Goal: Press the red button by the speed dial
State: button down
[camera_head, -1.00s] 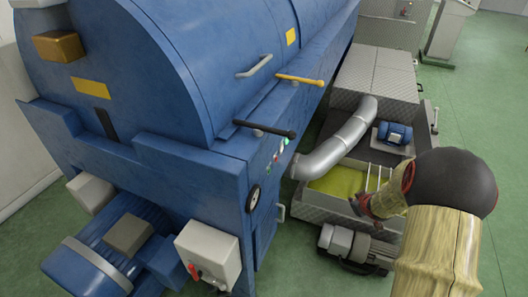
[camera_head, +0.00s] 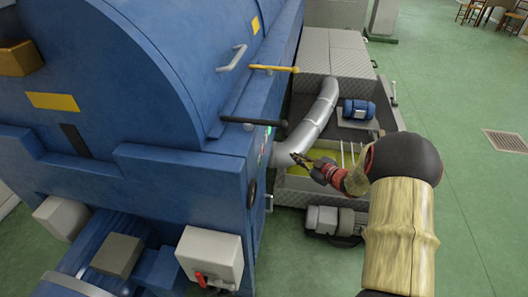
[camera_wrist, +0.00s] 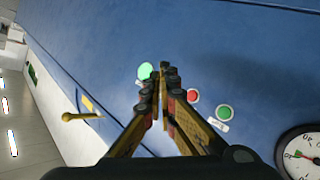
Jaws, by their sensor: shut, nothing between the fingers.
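The red button (camera_wrist: 193,96) sits on the blue machine's side panel in the wrist view. A green button (camera_wrist: 224,112) is right beside it, then the round white speed dial (camera_wrist: 300,155) at the lower right. The dial also shows edge-on in the head view (camera_head: 252,192). My gripper (camera_wrist: 160,73) is shut and empty, pointing at the panel, with its tips left of and above the red button in the wrist picture. In the head view my gripper (camera_head: 296,157) is beside the machine's side. I cannot tell how far the tips are from the panel.
A lit green lamp (camera_wrist: 145,71) is just left of the fingertips. A yellow handle (camera_head: 274,68) and a black handle (camera_head: 249,121) stick out from the machine. A grey pipe (camera_head: 310,122) and a metal trough unit lie below the arm. Green floor is open at right.

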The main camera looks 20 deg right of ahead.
jog(key=w+a+b, duration=0.2)
jog(key=w+a, duration=0.3)
jog(key=a, duration=0.2)
jog(key=shift+a, duration=0.15)
dwell(0.3)
dwell(1.4)
jog(key=shift+w+a, duration=0.2)
jog(key=shift+a, duration=0.15)
jog(key=shift+w+a, duration=0.2)
jog(key=shift+a, duration=0.1)
dwell(0.6)
jog(key=shift+s+d, duration=0.1)
jog(key=shift+d, duration=0.05)
jog(key=shift+s+d, duration=0.35)
jog(key=shift+d, duration=0.15)
dwell(0.4)
